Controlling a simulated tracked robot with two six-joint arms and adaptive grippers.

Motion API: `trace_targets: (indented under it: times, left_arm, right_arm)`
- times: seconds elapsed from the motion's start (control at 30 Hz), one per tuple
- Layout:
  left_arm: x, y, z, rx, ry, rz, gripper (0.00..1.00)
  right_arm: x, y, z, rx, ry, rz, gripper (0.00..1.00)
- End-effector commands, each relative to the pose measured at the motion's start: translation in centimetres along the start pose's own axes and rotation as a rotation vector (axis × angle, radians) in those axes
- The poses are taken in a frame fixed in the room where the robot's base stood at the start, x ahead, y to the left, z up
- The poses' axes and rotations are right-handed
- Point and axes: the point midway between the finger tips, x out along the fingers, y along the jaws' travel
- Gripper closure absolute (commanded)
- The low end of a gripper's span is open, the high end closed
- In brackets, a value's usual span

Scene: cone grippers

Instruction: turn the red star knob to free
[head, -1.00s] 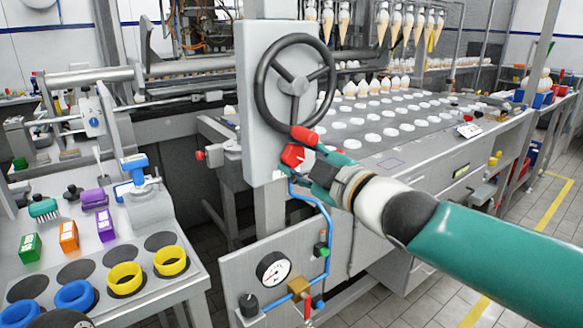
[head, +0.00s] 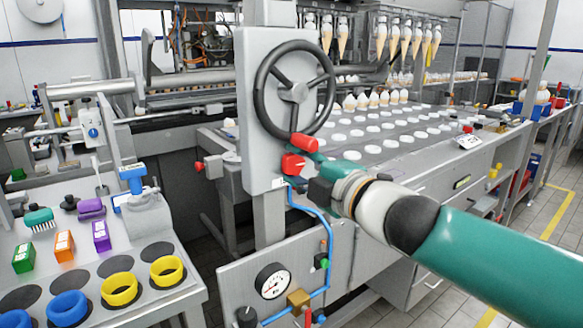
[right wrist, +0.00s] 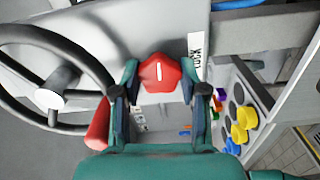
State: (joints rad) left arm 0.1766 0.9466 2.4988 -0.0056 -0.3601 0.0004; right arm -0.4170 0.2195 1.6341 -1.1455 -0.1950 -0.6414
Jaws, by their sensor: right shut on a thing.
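The red star knob (head: 293,164) sits on the grey panel (head: 255,150), just below the large black handwheel (head: 262,100). In the right wrist view the knob (right wrist: 160,75) shows a short white line on its face, upright in the picture. My right gripper (right wrist: 162,93) is shut on the knob, one teal finger on each side of it. In the head view my right gripper (head: 305,170) reaches the knob from the right and its fingers are partly hidden. A white label reading LOCK (right wrist: 197,58) is beside the knob. My left gripper is not in view.
The handwheel's red handle (head: 304,142) is just above my right gripper. A blue pipe (head: 325,225) and a round gauge (head: 273,281) are below. Yellow rings (head: 120,289) and blue rings (head: 68,306) stand on a bench at the left. A conveyor (head: 400,130) lies behind.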

Motion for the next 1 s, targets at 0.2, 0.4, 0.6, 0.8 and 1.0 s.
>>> trace_targets:
  times: [0.2,0.4,0.6,0.8,1.0]
  left_arm:
    - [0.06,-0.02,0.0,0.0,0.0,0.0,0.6]
    - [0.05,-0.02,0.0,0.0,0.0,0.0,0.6]
    - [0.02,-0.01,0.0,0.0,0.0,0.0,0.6]
    - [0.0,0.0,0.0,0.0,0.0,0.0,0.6]
    - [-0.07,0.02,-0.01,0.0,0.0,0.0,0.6]
  right_arm:
    - [0.1,-0.76,-0.11,0.001,0.001,-0.014,0.92]
    - [0.08,-0.63,-0.1,0.002,0.002,-0.012,0.32]
    - [0.04,-0.36,-0.08,0.002,0.002,-0.007,0.32]
    - [0.01,-0.17,-0.08,0.002,0.002,-0.003,0.32]
    - [-0.43,-0.03,-0.06,0.003,0.002,-0.001,0.32]
